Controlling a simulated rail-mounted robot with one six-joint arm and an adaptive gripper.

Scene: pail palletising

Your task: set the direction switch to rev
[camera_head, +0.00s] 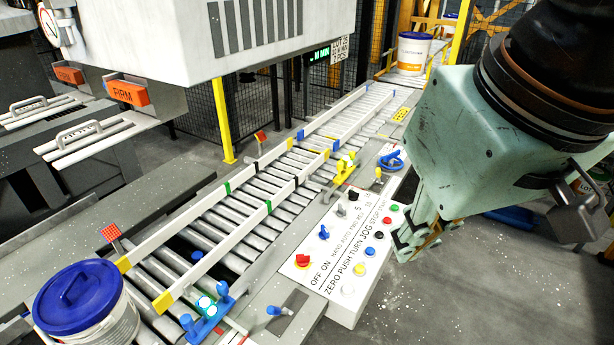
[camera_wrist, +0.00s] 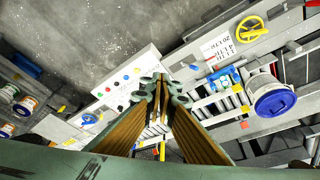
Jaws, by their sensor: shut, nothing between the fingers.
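The white control panel (camera_head: 322,278) stands beside the roller conveyor. Its knob row has a red OFF/ON knob, a blue HAND/AUTO knob, a grey knob and a black knob. The grey knob, the direction switch (camera_head: 340,210), is by the FWD REV lettering; its pointing is too small to tell. My gripper (camera_head: 410,243) is shut and empty, to the right of the panel and apart from the switch. In the wrist view the gripper's fingers (camera_wrist: 161,84) meet in front of the panel (camera_wrist: 115,95). I cannot make out the switch there.
Coloured push buttons (camera_head: 370,251) line the panel's right side. A blue handwheel (camera_head: 391,160) and a yellow lever (camera_head: 344,165) stand beyond it. A blue-lidded pail (camera_head: 82,300) is at the lower left, by the rollers. Open floor (camera_head: 450,300) lies right of the panel.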

